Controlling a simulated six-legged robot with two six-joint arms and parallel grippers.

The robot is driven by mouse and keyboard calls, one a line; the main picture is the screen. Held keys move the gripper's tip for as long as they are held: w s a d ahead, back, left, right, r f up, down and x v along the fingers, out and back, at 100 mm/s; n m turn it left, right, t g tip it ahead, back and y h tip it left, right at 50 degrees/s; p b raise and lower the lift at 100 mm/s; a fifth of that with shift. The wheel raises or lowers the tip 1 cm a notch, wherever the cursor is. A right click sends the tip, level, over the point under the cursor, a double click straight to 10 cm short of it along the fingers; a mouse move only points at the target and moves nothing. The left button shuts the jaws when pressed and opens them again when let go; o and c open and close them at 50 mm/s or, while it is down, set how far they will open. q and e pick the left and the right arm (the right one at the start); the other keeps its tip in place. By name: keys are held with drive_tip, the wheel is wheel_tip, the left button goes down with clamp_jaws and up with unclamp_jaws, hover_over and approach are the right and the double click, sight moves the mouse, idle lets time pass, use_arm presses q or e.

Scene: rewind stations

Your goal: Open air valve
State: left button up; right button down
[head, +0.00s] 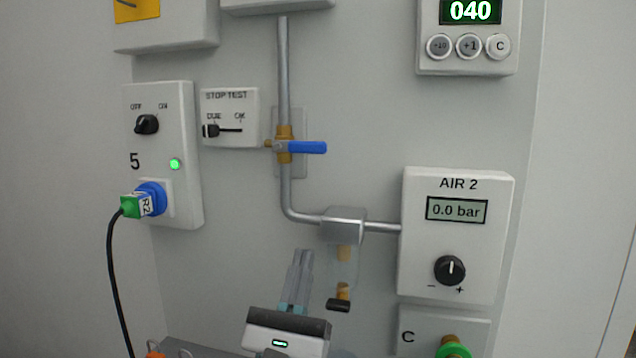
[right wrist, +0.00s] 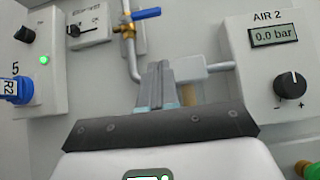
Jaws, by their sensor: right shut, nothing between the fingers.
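The air valve (head: 285,144) is a brass body on a vertical grey pipe, with a blue lever handle (head: 308,148) that points right, across the pipe. The blue handle also shows at the top of the right wrist view (right wrist: 146,14). The AIR 2 box (head: 458,236) to the right reads 0.0 bar. My right gripper (head: 301,257) is shut and empty, pointing up, below the valve and left of the pipe's filter unit. Its closed fingers (right wrist: 157,68) show in the right wrist view, below the valve. My left gripper is not in view.
A filter unit (head: 343,224) hangs from the pipe close to my right fingers. On the left are a STOP TEST box (head: 231,118) and a box marked 5 (head: 163,160) with a blue plug and black cable. A green-ringed fitting (head: 453,348) is at lower right.

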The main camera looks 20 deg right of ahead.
sight(298, 147)
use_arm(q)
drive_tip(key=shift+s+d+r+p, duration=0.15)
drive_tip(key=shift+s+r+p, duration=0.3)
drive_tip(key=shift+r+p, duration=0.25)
use_arm(e)
drive_tip(key=s+a+r+x, duration=0.1)
drive_tip(key=r+x, duration=0.1)
drive_tip(key=x, duration=1)
drive_tip(key=shift+r, duration=0.3)
